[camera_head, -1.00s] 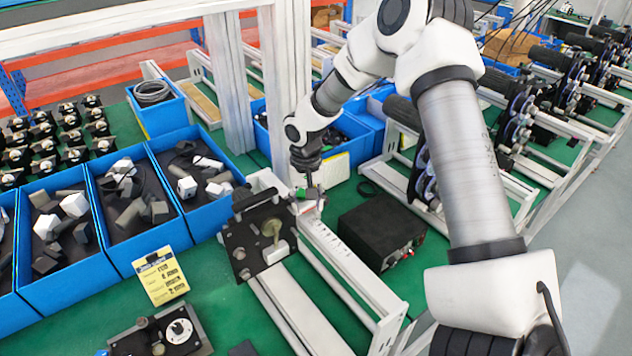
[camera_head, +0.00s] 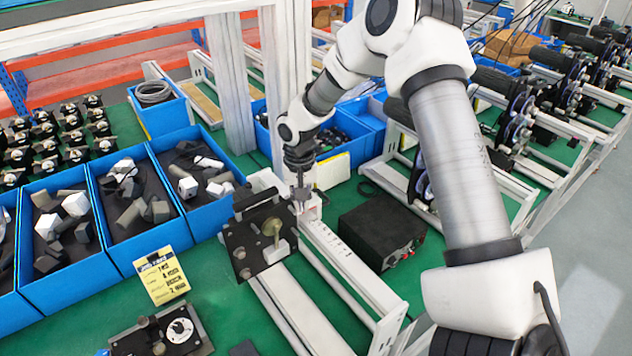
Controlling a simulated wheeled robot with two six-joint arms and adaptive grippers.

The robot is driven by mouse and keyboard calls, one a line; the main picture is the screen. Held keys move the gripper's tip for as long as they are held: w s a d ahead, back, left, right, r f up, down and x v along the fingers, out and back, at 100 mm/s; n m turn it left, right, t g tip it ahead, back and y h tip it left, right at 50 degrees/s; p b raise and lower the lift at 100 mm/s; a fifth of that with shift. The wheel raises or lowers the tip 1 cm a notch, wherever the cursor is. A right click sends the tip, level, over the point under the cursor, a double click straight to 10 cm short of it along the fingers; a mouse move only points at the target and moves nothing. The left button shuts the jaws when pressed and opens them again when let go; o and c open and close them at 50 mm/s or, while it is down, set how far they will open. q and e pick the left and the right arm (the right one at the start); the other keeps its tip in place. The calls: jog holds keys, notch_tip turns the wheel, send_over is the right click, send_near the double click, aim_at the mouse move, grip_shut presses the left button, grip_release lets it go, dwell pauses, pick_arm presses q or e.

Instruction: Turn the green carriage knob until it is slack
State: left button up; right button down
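The carriage (camera_head: 310,211) is a small pale block with reddish marks on the white rail (camera_head: 345,262), beside a black plate. My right gripper (camera_head: 302,204) points down onto the carriage's top. Its fingers are small here, and I cannot tell whether they are open or shut. The green knob cannot be made out; the gripper seems to cover it. My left gripper is not in view.
Blue bins (camera_head: 128,262) with grey and white parts and a yellow label card (camera_head: 162,276) are at left.

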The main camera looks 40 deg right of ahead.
jog(key=d+n, duration=0.1)
jog(key=n, duration=0.2)
jog(key=d+n, duration=0.3)
jog(key=n, duration=0.2)
jog(key=shift+d+f+n, duration=0.25)
jog(key=shift+d+n, duration=0.05)
jog(key=shift+s+d+n, duration=0.25)
jog(key=shift+d+n, duration=0.05)
jog(key=shift+n, duration=0.4)
jog(key=shift+s+r, duration=0.15)
jog(key=shift+s, duration=0.1)
jog(key=shift+w+a+n, duration=0.1)
jog(key=shift+w+n, duration=0.1)
jog(key=shift+n, duration=0.1)
jog(key=d+n, duration=0.1)
jog(key=n, duration=0.1)
jog(key=w+d+n, duration=0.1)
jog(key=n, duration=0.1)
jog(key=shift+w+n, duration=0.2)
jog(key=shift+n, duration=0.2)
jog(key=n, duration=0.1)
jog(key=w+d+n, duration=0.1)
jog(key=n, duration=0.3)
jog(key=shift+w+d, duration=0.25)
jog(key=shift+d, duration=0.15)
jog(key=c, duration=0.9)
grip_release()
jog(key=shift+o, duration=0.2)
jog(key=shift+a, duration=0.1)
